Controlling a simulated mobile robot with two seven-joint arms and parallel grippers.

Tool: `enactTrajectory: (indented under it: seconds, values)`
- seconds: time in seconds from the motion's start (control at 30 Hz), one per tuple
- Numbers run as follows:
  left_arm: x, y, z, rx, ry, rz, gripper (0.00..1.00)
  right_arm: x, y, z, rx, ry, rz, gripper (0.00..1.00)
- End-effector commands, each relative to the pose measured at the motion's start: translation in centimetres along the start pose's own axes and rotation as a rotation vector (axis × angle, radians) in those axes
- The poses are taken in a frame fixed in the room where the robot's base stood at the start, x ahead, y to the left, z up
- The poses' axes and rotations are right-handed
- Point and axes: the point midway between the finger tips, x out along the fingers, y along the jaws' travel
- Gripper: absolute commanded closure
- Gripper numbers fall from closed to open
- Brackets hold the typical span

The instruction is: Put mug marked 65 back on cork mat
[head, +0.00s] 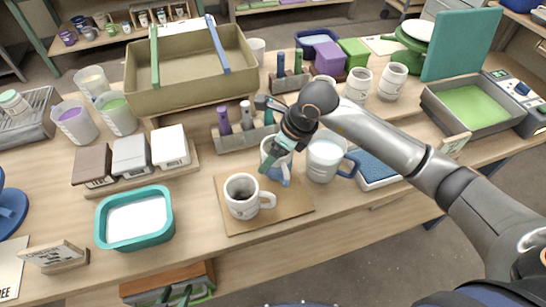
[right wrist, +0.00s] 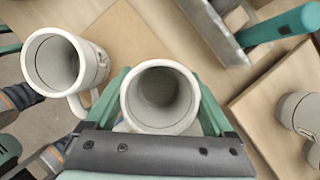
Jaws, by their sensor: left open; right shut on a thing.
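The cork mat (head: 285,208) lies near the front of the table. A white mug (head: 243,196) with dark marking stands upright on its left part; I cannot read the number. I cannot tell whether that mug touches the mat. In the right wrist view the held mug (right wrist: 160,98) sits between the teal fingers, its inside empty, with the other mug (right wrist: 62,62) to its left.
A clear pitcher (head: 325,158) with a blue handle stands just right of the held mug. A teal tray (head: 136,219) lies left of the mat. Small scales (head: 131,156) and a rack of tools (head: 243,130) stand behind.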

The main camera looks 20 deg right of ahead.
Motion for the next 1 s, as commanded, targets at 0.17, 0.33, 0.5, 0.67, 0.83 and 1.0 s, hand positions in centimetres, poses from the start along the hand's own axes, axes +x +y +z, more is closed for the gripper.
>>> enactTrajectory:
  seconds: [0.17, 0.33, 0.5, 0.67, 0.83, 1.0]
  values:
    - [-0.3, 0.0, -0.4, 0.0, 0.001, 0.0, 0.5, 1.8, 0.1, -0.8, 0.001, 0.0, 0.002, 0.9]
    - [-0.3, 0.0, -0.4, 0.0, 0.001, 0.0, 0.5, 1.8, 0.1, -0.8, -0.001, -0.001, 0.0, 0.9]
    - [0.1, 0.0, 0.0, 0.0, 0.002, 0.0, 0.5, 2.3, 0.1, -1.0, -0.001, -0.001, 0.0, 0.9]
    - [-0.1, 0.0, -0.2, 0.0, 0.003, -0.001, 0.5, 2.1, 0.1, -1.0, 0.0, 0.002, 0.001, 0.0]
    - [-0.1, 0.0, -0.2, 0.0, 0.003, -0.001, 0.5, 2.1, 0.1, -1.0, 0.0, 0.002, 0.001, 0.0]
    - [-0.3, 0.0, -0.5, 0.001, 0.004, -0.001, 0.5, 1.2, 0.0, -0.8, -0.001, 0.0, -0.001, 0.0]
